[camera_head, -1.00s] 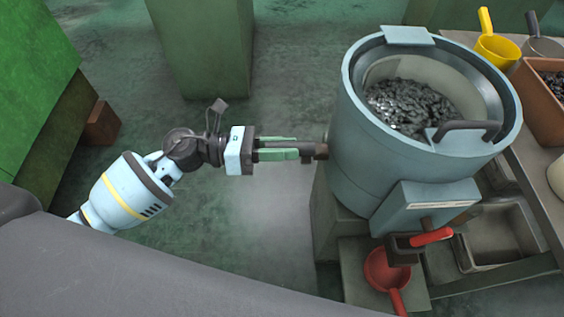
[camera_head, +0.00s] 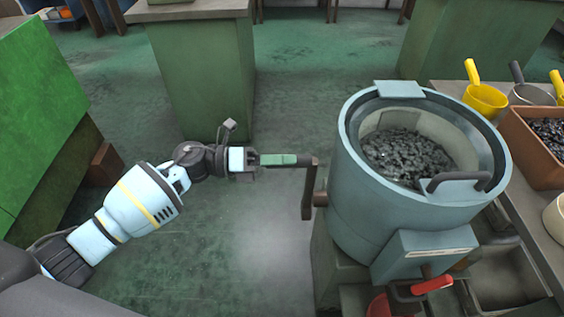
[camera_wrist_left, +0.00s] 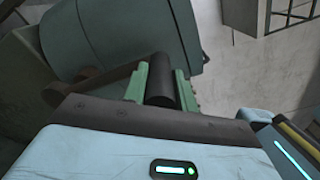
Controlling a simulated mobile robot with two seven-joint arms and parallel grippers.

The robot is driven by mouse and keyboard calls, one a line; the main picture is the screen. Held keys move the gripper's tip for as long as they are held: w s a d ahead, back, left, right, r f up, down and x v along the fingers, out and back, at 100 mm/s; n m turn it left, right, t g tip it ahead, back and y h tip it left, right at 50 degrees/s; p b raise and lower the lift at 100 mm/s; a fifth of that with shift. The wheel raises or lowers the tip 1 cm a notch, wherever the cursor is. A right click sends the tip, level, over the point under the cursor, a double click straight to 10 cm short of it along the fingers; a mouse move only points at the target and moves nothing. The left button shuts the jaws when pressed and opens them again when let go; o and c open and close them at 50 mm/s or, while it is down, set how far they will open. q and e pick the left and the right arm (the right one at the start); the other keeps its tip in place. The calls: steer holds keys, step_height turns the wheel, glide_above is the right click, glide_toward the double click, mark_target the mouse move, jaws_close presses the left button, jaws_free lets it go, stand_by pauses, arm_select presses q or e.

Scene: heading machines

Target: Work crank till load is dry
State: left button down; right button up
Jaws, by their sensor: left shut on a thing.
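A blue-grey drum (camera_head: 395,215) stands at the right with its top open. A load of dark, wet-looking metal pieces (camera_head: 405,158) lies inside it. A brown crank (camera_head: 308,192) comes out of the drum's left side, with its arm pointing up and its dark handle toward my arm. My left gripper (camera_head: 280,160) is shut on the crank handle. In the left wrist view the dark handle (camera_wrist_left: 161,82) sits between the two green fingers (camera_wrist_left: 160,88). My right gripper is not in view.
A red-handled spout (camera_head: 432,285) is low on the drum's front, above a red scoop (camera_head: 379,305). A bench at the right holds yellow scoops (camera_head: 484,98) and a brown bin (camera_head: 535,140). Green machines stand left (camera_head: 40,120) and behind (camera_head: 203,80). The floor around my arm is clear.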

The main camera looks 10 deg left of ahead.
arm_select(q)
steer(key=shift+r, duration=0.1)
steer(key=c, duration=1.1)
jaws_free()
steer(key=shift+b+v, duration=0.5)
steer(key=shift+v, duration=3.4)
